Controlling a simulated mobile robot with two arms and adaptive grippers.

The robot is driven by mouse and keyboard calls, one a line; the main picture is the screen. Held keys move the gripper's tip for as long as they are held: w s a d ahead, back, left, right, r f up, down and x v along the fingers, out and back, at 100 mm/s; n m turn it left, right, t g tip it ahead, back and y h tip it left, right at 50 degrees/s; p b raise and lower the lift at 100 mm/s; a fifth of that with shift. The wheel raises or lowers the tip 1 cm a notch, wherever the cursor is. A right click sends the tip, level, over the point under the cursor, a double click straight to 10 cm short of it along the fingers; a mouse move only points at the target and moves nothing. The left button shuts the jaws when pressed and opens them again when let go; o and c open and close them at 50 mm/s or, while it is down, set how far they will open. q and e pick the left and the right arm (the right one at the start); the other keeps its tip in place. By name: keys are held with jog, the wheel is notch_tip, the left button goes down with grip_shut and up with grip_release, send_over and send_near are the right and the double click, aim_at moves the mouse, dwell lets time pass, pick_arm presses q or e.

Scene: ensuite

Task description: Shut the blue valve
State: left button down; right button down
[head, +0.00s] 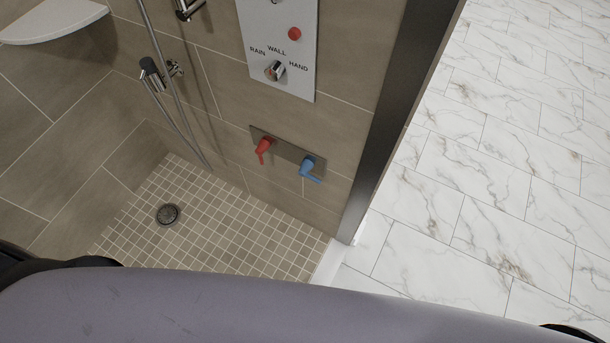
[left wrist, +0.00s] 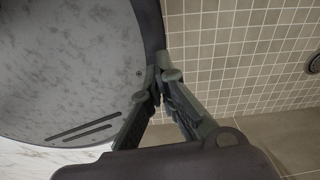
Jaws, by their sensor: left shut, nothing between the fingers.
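The blue valve (head: 310,168) is a lever on the right end of a dark metal plate (head: 285,151) low on the tiled shower wall. Its handle points down and to the right in the head view. The red valve (head: 263,149) is on the left end of the same plate, its handle pointing down and slightly left. My left gripper (left wrist: 160,82) shows in the left wrist view, with its fingers together and nothing between them. It is over the shower floor, with no valve in that view. The head view shows neither gripper.
The small-tiled shower floor (head: 215,215) has a round drain (head: 168,214). A selector panel (head: 282,45) is above the valves, with a hand-shower hose (head: 180,115) to their left. A dark vertical frame (head: 390,115) borders the wall. Marble floor (head: 500,170) lies clear at right.

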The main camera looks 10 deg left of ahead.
pick_arm(q)
jog(key=w+d+r+t+h, duration=0.1)
jog(key=w+d+r+t, duration=0.1)
jog(key=w+d+r, duration=0.4)
jog(key=w+d+r+m+t, duration=0.15)
jog(key=w+r, duration=0.25)
jog(key=w, duration=0.5)
jog(key=w+d+r+n+t+h, duration=0.1)
jog(key=w+d+r+t, duration=0.1)
jog(key=w+d+r, duration=0.35)
jog(key=w+d+r+t+h, duration=0.1)
jog(key=w+r, duration=0.4)
jog(key=r, duration=0.7)
jog(key=w+d+r+t+h, duration=0.1)
jog(key=w+r, duration=0.5)
jog(key=r, duration=0.6)
jog(key=shift+w+d+r+m+t, duration=0.25)
jog(key=shift+d+m+t, duration=0.25)
jog(key=shift+t, duration=0.45)
jog(key=shift+w+f, duration=0.1)
jog(key=shift+w, duration=0.05)
